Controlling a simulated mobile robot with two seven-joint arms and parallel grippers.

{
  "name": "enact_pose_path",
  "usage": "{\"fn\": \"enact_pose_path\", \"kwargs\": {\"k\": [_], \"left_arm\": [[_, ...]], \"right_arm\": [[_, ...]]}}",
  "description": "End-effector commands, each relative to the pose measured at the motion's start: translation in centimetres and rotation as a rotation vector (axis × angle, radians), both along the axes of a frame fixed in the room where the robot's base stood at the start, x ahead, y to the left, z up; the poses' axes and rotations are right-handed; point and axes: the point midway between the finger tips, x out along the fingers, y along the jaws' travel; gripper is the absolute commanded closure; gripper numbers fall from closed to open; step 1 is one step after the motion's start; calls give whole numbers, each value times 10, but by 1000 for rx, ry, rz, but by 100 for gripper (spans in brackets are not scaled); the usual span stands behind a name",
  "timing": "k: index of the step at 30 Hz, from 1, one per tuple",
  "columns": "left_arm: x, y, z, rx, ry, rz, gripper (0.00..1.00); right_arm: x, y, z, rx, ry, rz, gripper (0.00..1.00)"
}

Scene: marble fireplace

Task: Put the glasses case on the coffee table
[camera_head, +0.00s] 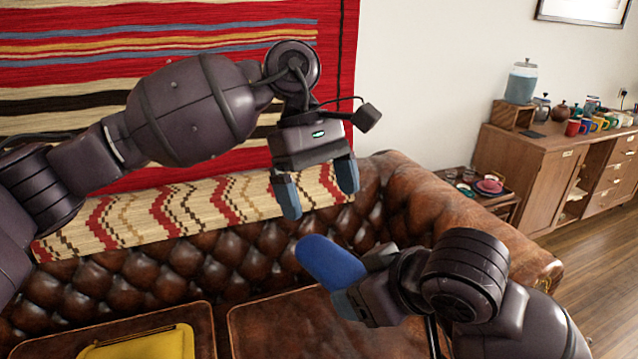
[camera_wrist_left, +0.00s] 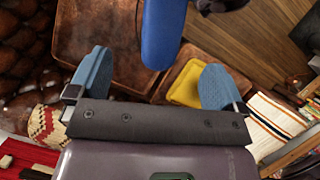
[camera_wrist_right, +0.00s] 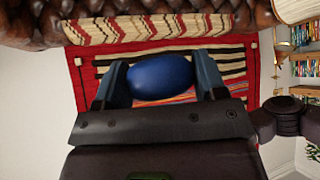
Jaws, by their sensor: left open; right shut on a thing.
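The glasses case is a smooth, rounded blue thing (camera_head: 330,262); it shows end-on between the fingers in the right wrist view (camera_wrist_right: 160,76) and at the top of the left wrist view (camera_wrist_left: 162,35). My right gripper (camera_wrist_right: 160,84) is shut on the case and holds it in the air above the sofa seat. My left gripper (camera_head: 317,188) is open and empty, above and left of the case in the head view, in front of the sofa back. No thing in view is clearly the coffee table.
A brown tufted leather sofa (camera_head: 200,262) fills the lower part, with a yellow bag-like item (camera_head: 145,345) on its seat. Beyond its right arm stand a small table (camera_head: 506,207) holding a pink cup and a wooden sideboard (camera_head: 530,160). Wooden floor (camera_head: 590,255) is clear at the right.

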Motion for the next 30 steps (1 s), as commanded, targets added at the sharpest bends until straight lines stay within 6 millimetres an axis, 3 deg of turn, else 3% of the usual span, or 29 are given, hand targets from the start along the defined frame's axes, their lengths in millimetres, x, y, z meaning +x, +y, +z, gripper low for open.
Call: {"fn": "enact_pose_path", "kwargs": {"k": [18, 30], "left_arm": [[-28, -22, -85, 0, 5, 1, 3], [-34, -27, -104, -1, 2, 2, 3]], "right_arm": [[0, 0, 0, 1, -1, 0, 64], [0, 0, 0, 1, -1, 0, 64]]}}
